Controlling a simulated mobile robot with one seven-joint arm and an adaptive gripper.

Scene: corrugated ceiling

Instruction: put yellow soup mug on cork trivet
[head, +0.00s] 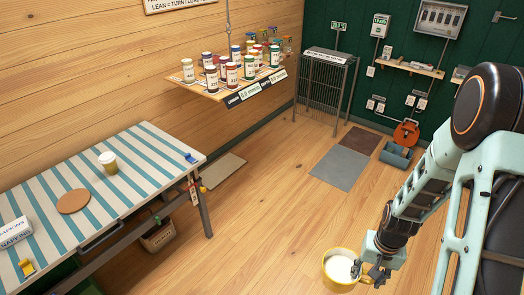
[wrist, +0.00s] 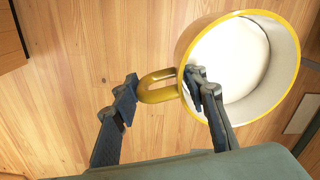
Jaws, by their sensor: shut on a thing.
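The yellow soup mug (head: 341,268) is in my gripper at the bottom of the head view, held out over open floor. In the wrist view the mug (wrist: 292,50) shows a yellow rim and a pale inside. My gripper (wrist: 165,88) is shut on its side at the handle, one finger inside the rim and the other outside by the handle. In the head view my gripper (head: 368,271) is at the mug's right side. The round cork trivet (head: 73,201) lies bare on the striped table at the left, well away from the mug.
The striped table (head: 135,150) also holds a jar with a pale lid (head: 108,162), a napkin box (head: 14,232), a blue item (head: 190,158) and a yellow item (head: 27,267). A hanging shelf (head: 215,95) carries several jars. Floor between mug and table is clear.

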